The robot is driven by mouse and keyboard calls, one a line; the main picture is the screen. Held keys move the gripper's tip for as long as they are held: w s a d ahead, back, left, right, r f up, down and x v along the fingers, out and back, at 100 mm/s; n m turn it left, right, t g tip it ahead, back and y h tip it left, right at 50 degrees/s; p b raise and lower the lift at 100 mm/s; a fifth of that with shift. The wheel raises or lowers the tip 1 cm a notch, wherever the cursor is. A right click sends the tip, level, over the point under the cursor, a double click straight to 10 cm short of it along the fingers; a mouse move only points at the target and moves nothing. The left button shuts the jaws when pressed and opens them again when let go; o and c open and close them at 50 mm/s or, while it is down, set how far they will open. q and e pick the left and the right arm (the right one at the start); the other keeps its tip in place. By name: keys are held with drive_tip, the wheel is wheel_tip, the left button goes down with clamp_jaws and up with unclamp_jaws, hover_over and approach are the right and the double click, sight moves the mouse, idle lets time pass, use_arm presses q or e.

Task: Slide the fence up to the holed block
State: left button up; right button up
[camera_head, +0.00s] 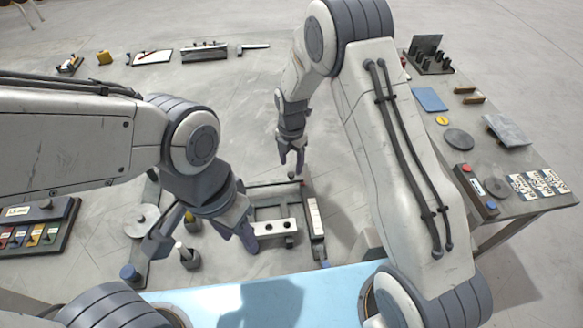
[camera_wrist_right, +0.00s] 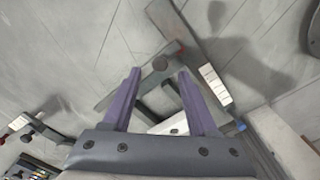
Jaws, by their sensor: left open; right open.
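The holed block (camera_head: 272,228) is a pale bar with dark holes, in the fixture at the middle of the head view. It also shows, partly hidden, in the right wrist view (camera_wrist_right: 178,124). What looks like the fence is a long grey bar (camera_head: 262,185) behind the block, with a gap between them. My left gripper (camera_head: 205,242) is open, left of the block.
A rail with a white scale (camera_head: 313,218) runs along the fixture's right side. Small posts (camera_head: 187,256) and a round disc (camera_head: 142,220) stand near my left gripper. A blue surface (camera_head: 215,300) lies in front. A grey table (camera_head: 480,135) with parts stands right.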

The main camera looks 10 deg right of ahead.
sight(291, 174)
drive_tip(key=shift+f+p, duration=0.3)
drive_tip(key=shift+f, duration=1.7)
clamp_jaws()
